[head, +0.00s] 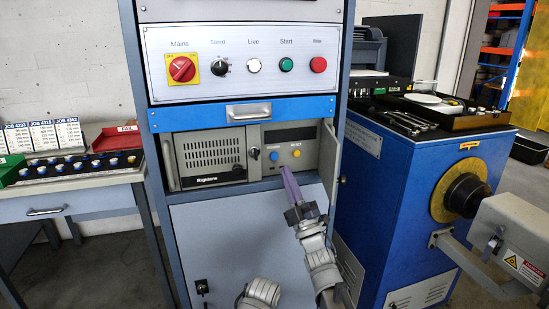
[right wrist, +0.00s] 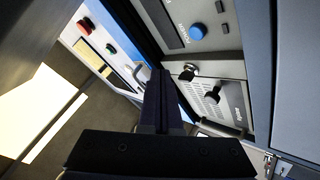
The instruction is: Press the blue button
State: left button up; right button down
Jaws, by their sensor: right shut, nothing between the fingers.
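The blue button (head: 274,156) is a small round knob on the grey panel of the rack unit, left of a yellow button (head: 297,153). In the right wrist view the blue button (right wrist: 197,31) shows clear and uncovered, up and to the right of my fingertips. My right gripper (head: 285,171) is shut and empty. Its purple fingers point up at the panel, with their tips just below the two buttons in the head view; the gripper (right wrist: 158,72) also shows in the right wrist view. I cannot tell the exact gap to the panel. My left gripper is out of view.
A key switch (head: 254,154) sits left of the blue button. Above is a control panel (head: 240,60) with a red rotary switch, knob and round buttons. A blue drawer (head: 190,118) with a handle lies between. A blue machine (head: 400,190) stands right, a bench (head: 90,198) left.

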jog(key=w, duration=0.2)
jog(key=w+a, duration=0.1)
jog(key=w, duration=0.1)
jog(key=w+a, duration=0.1)
jog(key=w, duration=0.1)
jog(key=shift+w, duration=0.2)
dwell(1.9)
jog(key=shift+w+a, duration=0.15)
jog(key=shift+w, duration=0.1)
jog(key=shift+w+a, duration=0.1)
jog(key=shift+w, duration=0.25)
dwell(0.6)
jog(key=shift+s, duration=0.15)
jog(key=shift+s+d, duration=0.25)
jog(key=shift+s, duration=0.4)
jog(key=s, duration=0.1)
jog(key=s+d, duration=0.1)
jog(key=s, duration=0.2)
jog(key=shift+s+d, duration=0.3)
jog(key=shift+s, duration=0.1)
